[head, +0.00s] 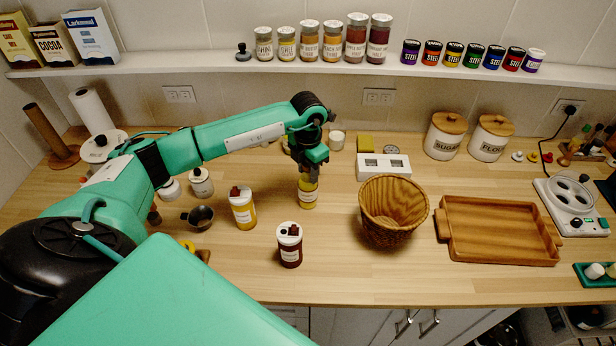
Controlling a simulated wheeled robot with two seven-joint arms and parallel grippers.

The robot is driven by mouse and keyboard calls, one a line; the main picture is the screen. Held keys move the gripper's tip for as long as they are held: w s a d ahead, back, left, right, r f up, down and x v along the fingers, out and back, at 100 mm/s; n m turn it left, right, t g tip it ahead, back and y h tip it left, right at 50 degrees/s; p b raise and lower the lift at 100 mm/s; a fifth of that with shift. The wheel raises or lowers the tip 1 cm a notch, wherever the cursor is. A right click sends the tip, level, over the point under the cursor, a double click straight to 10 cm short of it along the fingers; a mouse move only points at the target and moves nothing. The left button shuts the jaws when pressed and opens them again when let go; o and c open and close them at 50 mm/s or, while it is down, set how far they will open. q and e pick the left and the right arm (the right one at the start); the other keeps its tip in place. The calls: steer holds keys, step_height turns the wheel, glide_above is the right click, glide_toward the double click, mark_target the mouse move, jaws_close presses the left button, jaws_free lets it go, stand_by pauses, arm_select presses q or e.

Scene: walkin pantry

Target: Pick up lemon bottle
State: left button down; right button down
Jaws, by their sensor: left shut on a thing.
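My left gripper (309,166) points down over the counter and is shut on the top of a small yellow bottle (308,192) with a pale label. The gripper hides the bottle's cap. The bottle is upright; I cannot tell whether its base touches the counter. Its label is too small to read. Another yellow bottle (243,213) with a white label, white top and red cap stands to the left. A dark red bottle (289,252) with a white top stands nearer the front. My right gripper is not in view.
A wicker basket (392,212) and a wooden tray (497,240) stand to the right. A white block with two openings (384,173) is behind the basket. A small dark cup (200,218) is at the left. The front counter between dark bottle and basket is clear.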

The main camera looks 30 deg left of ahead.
arm_select(q)
steer(key=shift+r+b, duration=0.3)
steer(key=shift+r, duration=0.25)
step_height(320, 180, up, 10)
steer(key=b, duration=0.4)
steer(key=shift+r, duration=0.25)
step_height(320, 180, up, 8)
steer(key=shift+r+b, duration=0.15)
steer(key=shift+b, duration=0.3)
